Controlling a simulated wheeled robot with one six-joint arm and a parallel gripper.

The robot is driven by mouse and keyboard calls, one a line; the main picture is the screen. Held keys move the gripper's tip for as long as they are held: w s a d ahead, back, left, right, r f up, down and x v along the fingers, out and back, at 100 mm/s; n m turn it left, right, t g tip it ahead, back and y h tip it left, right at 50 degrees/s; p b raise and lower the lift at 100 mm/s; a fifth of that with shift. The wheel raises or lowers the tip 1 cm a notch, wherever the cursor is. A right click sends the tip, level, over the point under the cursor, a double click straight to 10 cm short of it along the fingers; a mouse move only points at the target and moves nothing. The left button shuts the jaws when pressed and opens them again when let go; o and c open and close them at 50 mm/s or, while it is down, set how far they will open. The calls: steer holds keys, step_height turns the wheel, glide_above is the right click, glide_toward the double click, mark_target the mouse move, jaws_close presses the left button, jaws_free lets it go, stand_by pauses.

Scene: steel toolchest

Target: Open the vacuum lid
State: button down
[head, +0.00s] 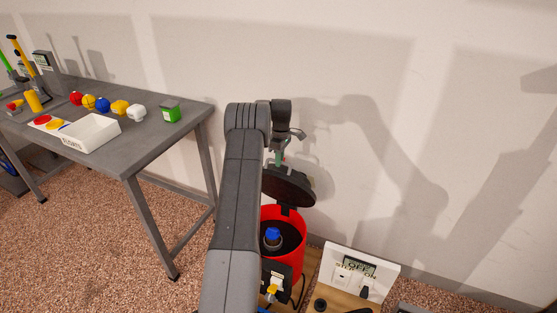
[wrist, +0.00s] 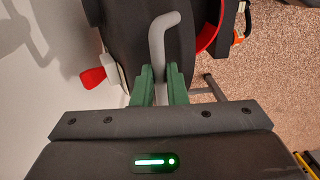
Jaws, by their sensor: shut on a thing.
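The vacuum has a red round tank (head: 297,252) standing on the floor in the head view. Its black lid (head: 290,188) is raised and tilted up at the tank's far side, leaving the tank's mouth uncovered. A blue-topped part (head: 272,235) shows inside. My gripper (head: 279,158) is above the lid, partly hidden by my arm. In the wrist view, the green fingers of my gripper (wrist: 161,80) are shut on a grey bent handle (wrist: 165,35) against the black lid (wrist: 124,25). A red-and-white part (wrist: 97,77) shows left of the fingers.
A white panel with sockets (head: 358,268) stands right of the tank. The wall is close behind the lid.

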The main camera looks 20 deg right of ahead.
steer(key=shift+s+f, duration=0.15)
steer(key=shift+f, duration=0.35)
steer(key=c, duration=1.7)
jaws_free()
steer(key=shift+f, duration=0.1)
steer(key=shift+o, duration=1.2)
steer(key=shift+w+d+f, duration=0.1)
steer(key=shift+w+d, duration=0.05)
steer(key=shift+w, duration=0.05)
steer(key=shift+r, duration=0.25)
step_height(320, 180, up, 14)
steer(key=shift+w+d+p, duration=0.35)
steer(key=shift+p, duration=0.05)
steer(key=shift+f, duration=0.15)
steer(key=f, duration=0.9)
steer(key=a+f, duration=0.1)
steer(key=f, duration=0.3)
steer(key=shift+s+f+b, duration=0.35)
steer(key=shift+s+a, duration=0.1)
